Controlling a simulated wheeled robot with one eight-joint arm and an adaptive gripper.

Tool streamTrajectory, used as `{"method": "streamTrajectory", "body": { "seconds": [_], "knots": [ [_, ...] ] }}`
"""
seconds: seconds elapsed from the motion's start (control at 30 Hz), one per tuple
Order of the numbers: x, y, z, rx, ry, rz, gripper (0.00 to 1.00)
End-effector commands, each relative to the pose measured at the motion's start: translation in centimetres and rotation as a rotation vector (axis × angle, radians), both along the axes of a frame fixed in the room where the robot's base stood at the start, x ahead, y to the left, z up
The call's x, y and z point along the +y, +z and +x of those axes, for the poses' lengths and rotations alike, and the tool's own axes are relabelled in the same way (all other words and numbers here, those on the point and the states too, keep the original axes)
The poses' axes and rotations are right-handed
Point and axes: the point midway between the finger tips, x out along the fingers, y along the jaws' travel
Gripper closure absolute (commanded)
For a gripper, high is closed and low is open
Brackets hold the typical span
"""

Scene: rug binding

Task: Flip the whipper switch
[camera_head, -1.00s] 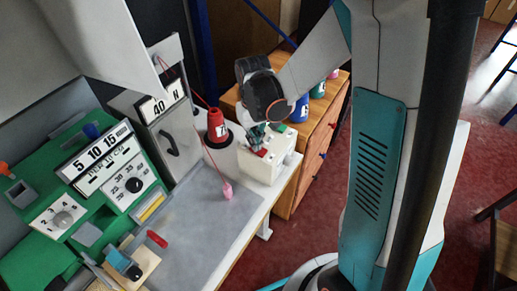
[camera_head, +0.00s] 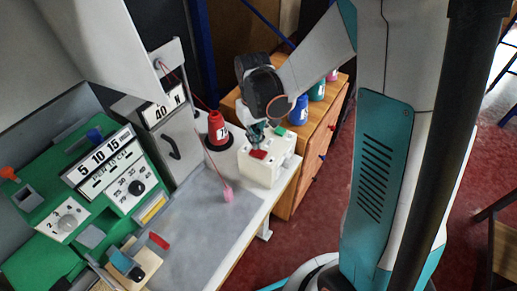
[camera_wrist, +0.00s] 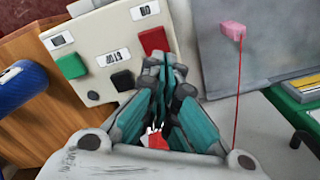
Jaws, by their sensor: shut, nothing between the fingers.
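A white control box (camera_head: 262,172) stands on the end of the worktable. On its top are a red switch or button (camera_head: 258,155) and a green button (camera_head: 279,132). I cannot tell which is the whipper switch. In the wrist view the box (camera_wrist: 98,35) shows the red piece (camera_wrist: 153,40), the green button (camera_wrist: 71,66), a black knob (camera_wrist: 123,80) and white labels. My gripper (camera_head: 258,138) is over the back part of the box top, empty and shut. In the wrist view my gripper (camera_wrist: 168,68) has its fingertips just short of the red piece; contact is unclear.
A red cone (camera_head: 217,130) stands left of the box, with a red thread running to a pink piece (camera_head: 228,192) on the grey table plate. A green machine panel (camera_head: 50,255) is at left. A wooden cabinet (camera_head: 310,135) with colored spools stands behind the box.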

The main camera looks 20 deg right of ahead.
Motion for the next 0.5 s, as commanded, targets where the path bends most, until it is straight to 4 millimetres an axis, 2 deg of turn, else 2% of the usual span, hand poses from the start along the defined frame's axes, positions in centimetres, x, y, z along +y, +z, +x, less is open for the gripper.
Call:
{"method": "streamTrajectory", "body": {
  "seconds": [0.5],
  "knots": [
    [0.0,3.9,0.0,0.0,0.0,0.0,1.0]
  ]
}}
